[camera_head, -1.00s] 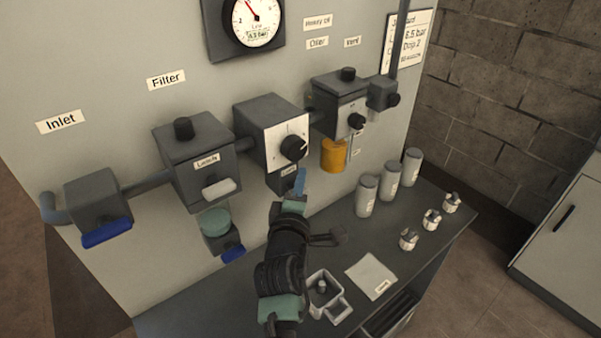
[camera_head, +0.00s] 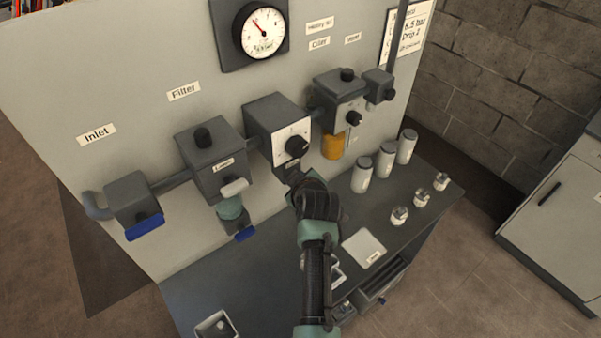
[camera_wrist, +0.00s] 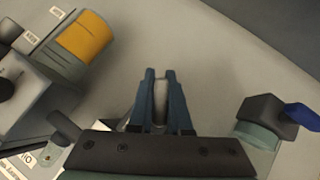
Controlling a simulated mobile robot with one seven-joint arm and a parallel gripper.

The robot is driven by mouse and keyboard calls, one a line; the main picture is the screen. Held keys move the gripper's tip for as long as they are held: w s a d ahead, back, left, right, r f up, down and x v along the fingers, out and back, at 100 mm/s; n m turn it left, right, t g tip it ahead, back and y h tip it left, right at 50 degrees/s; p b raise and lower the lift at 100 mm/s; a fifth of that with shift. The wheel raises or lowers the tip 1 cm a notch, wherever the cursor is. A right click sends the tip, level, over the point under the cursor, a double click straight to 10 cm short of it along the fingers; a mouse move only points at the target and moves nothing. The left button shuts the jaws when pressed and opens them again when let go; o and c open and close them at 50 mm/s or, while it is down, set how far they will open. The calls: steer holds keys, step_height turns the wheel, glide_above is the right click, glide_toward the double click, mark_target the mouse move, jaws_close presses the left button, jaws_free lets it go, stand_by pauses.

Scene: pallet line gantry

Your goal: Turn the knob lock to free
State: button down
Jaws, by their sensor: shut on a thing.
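The regulator box (camera_head: 273,122) has a white face with a black knob (camera_head: 297,146) on its front. A small label sits just below it. My gripper (camera_head: 296,181) is right under this box in the head view and covers the knob lock there. In the wrist view my blue fingers (camera_wrist: 160,98) are closed on a narrow pale piece, which looks to be the knob lock (camera_wrist: 160,103). Its exact shape and setting are hidden by the fingers.
The filter (camera_head: 212,158) with its pale latch is to the left, the orange bowl (camera_head: 333,146) to the right. Several grey canisters (camera_head: 385,160) stand on the bench below. A gauge (camera_head: 262,30) is above. An open tray (camera_head: 216,326) lies at the bench's front left.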

steer(key=shift+s+a+f+m+g+y+b, duration=0.15)
steer(key=shift+a+m+g+y+b, duration=0.1)
steer(key=shift+m+g+y+b, duration=0.5)
steer(key=shift+s+a+m+g+y+b, duration=0.2)
steer(key=shift+m+g+y+b, duration=0.35)
steer(key=shift+g+y+b, duration=0.4)
steer(key=c, duration=0.9)
jaws_free()
steer(key=shift+o, duration=0.2)
steer(key=b+v, duration=0.2)
steer(key=v, duration=1.1)
steer(key=shift+d+f+b, duration=0.15)
steer(key=shift+b, duration=0.25)
